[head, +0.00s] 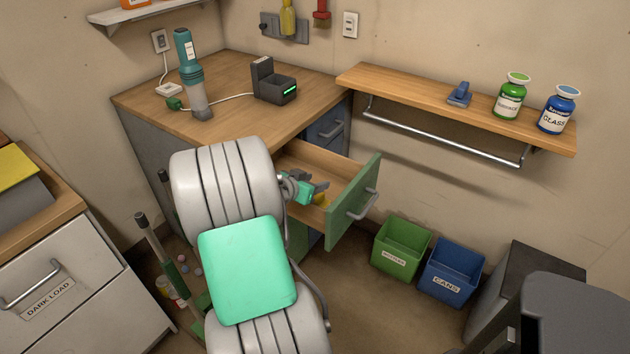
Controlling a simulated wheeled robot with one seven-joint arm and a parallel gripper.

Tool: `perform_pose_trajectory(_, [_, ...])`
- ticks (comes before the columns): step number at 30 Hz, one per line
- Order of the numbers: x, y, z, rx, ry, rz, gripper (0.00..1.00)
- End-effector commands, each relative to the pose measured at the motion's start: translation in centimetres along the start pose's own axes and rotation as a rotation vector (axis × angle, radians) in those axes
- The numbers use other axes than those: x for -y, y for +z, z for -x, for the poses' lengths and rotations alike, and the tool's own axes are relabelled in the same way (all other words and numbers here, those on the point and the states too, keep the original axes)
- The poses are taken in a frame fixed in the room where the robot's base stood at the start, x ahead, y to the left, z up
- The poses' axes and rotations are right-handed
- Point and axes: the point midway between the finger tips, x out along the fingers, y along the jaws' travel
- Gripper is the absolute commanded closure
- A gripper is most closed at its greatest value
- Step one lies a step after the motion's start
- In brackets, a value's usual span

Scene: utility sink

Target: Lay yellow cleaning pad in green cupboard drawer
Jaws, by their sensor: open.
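The green cupboard drawer (340,205) is pulled out under the wooden counter, its wooden inside showing. My gripper (319,191) is over the drawer, behind its green front, with its jaws open. My arm hides the left part of the drawer and much of the green cupboard.
A wall shelf with a towel bar (450,135) is at right. A green bin (400,247) and a blue bin (450,272) stand on the floor right of the drawer.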

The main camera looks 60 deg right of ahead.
Motion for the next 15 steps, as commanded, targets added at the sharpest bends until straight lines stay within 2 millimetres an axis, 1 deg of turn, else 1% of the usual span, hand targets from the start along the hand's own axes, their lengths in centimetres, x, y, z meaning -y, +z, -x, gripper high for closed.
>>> perform_pose_trajectory(1, [0.3, 0.0, 1.5, -0.002, -0.01, 0.001, 0.55])
perform_pose_trajectory(3, [0.4, 0.0, 3.5, -0.002, -0.012, 0.001, 0.55])
perform_pose_trajectory(6, [0.3, 0.1, 6.3, -0.002, -0.01, 0.001, 0.55])
perform_pose_trajectory(9, [0.2, 0.1, 8.7, -0.001, -0.01, -0.001, 0.55])
perform_pose_trajectory(12, [0.2, 0.1, 10.4, -0.001, -0.007, 0.0, 0.55])
perform_pose_trajectory(15, [0.1, 0.1, 11.2, 0.0, -0.004, 0.001, 0.55])
